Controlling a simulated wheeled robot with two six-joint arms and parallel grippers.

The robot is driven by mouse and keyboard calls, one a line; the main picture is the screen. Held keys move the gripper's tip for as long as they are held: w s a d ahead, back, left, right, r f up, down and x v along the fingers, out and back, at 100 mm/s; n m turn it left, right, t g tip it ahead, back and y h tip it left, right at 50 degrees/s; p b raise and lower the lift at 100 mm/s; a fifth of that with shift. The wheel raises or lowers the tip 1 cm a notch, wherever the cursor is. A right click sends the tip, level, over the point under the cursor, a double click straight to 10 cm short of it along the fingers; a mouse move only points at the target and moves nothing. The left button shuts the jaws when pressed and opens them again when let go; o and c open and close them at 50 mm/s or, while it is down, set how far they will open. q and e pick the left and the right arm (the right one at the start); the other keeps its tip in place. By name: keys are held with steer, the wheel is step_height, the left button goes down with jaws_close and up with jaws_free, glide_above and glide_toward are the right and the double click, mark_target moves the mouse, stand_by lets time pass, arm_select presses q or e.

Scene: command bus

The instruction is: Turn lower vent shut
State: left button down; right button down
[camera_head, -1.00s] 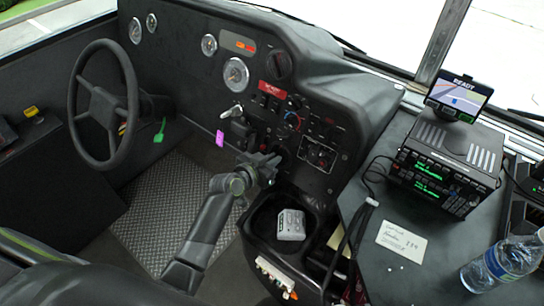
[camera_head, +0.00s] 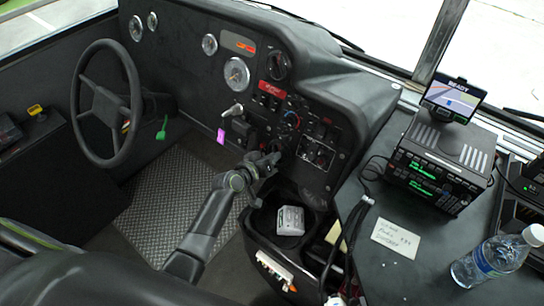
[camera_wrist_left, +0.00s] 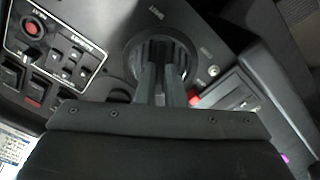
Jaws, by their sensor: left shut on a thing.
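The lower vent is a round dark outlet in the dash panel. In the left wrist view the vent (camera_wrist_left: 187,48) is at upper centre, with slatted ribs inside its ring and small pale lettering around it. My left gripper (camera_wrist_left: 161,72) has its two fingers close together at the vent's middle, shut on it. The fingers hide part of the vent. In the head view my left gripper (camera_head: 274,160) reaches up to the lower dash, and the arm and jaws mostly cover the vent there. My right gripper is not in view.
A similar round upper vent (camera_head: 278,66) sits higher on the dash. A steering wheel (camera_head: 106,103) stands at left. Below my gripper is a bin with a grey box (camera_head: 290,221). At right are a radio unit (camera_head: 440,160), a paper note (camera_head: 396,238) and a water bottle (camera_head: 497,258).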

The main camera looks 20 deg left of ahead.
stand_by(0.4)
arm_select(q)
steer(key=c, duration=1.5)
jaws_free()
steer(key=shift+c, duration=0.2)
steer(key=shift+s, duration=0.1)
steer(key=v, duration=1.7)
steer(key=shift+s+a, duration=0.1)
